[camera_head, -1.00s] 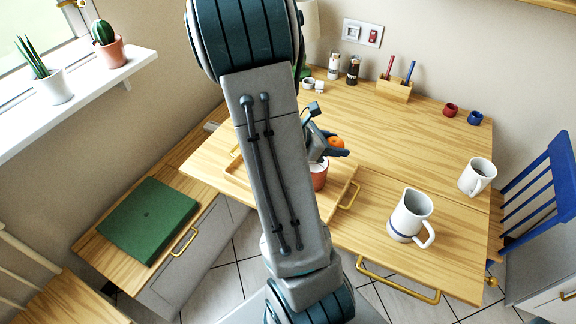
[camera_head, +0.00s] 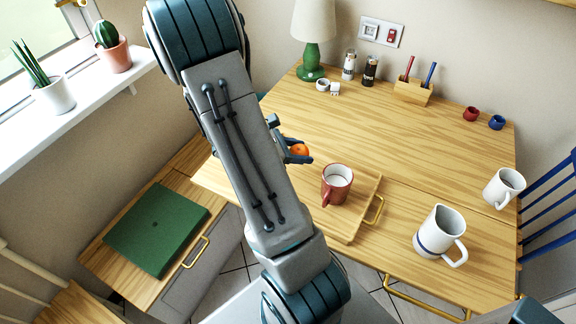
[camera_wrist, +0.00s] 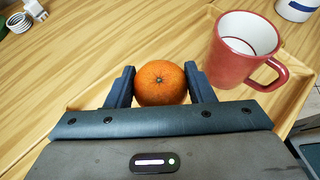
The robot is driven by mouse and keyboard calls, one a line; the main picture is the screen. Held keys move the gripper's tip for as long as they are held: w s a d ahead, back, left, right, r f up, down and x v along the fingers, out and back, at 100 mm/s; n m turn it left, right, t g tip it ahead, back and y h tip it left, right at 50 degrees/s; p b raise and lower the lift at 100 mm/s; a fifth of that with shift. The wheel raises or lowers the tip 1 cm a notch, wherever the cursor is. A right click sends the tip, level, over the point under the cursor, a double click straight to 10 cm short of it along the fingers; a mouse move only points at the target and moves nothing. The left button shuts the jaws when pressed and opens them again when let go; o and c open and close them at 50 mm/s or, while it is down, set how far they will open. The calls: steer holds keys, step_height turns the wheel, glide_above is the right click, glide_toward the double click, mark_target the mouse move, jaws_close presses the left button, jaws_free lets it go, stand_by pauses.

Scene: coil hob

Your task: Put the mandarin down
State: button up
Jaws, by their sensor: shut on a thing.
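The orange mandarin (camera_head: 300,151) is between the fingers of my gripper (camera_head: 297,153), left of the red mug in the head view. In the wrist view the mandarin (camera_wrist: 160,83) sits between the two dark fingers of my gripper (camera_wrist: 161,88), which are shut on it. Wooden surface lies behind and below it; I cannot tell whether the mandarin touches it. My arm hides part of the table to the left.
A red mug with a white inside (camera_head: 336,184) stands on a wooden tray (camera_head: 366,205), close right of my gripper. A white jug (camera_head: 438,236) and a white mug (camera_head: 503,188) stand farther right. A green lamp (camera_head: 312,62) is at the back. The table's middle is clear.

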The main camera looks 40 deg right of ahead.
steer(key=w+a+f, duration=0.1)
steer(key=a, duration=0.1)
steer(key=shift+w+a+f, duration=0.3)
steer(key=shift+w+f, duration=0.05)
steer(key=shift+f, duration=2.1)
steer(key=shift+f, duration=0.1)
steer(key=o, duration=1)
